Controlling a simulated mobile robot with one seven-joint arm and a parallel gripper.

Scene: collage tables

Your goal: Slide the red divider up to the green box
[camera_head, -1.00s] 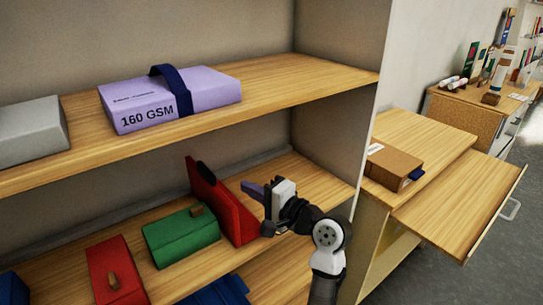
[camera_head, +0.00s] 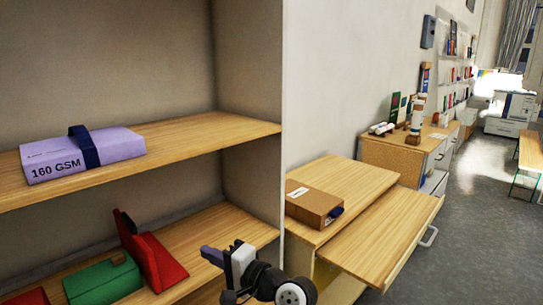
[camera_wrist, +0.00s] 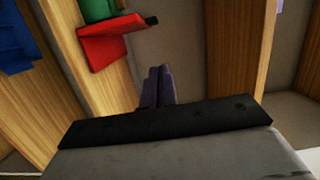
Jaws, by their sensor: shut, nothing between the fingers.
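The red divider (camera_head: 158,262) stands upright on the lower shelf, just right of the green box (camera_head: 103,283). Its base comes right up to the box's side; I cannot tell whether they touch. In the wrist view the red divider (camera_wrist: 107,42) borders the green box (camera_wrist: 97,10) at the top, and the box is cut off by the frame edge. My gripper (camera_head: 212,257) is to the right of the divider, apart from it. Its purple fingers (camera_wrist: 157,87) are shut together and empty.
A red box (camera_head: 28,297) sits left of the green one. The upper shelf (camera_head: 220,132) holds a lilac paper pack (camera_head: 105,158). The shelf's white side panel (camera_head: 268,195) is right of my gripper. Beyond it, a brown box (camera_head: 313,206) lies on a side cabinet with a pulled-out top (camera_head: 370,240).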

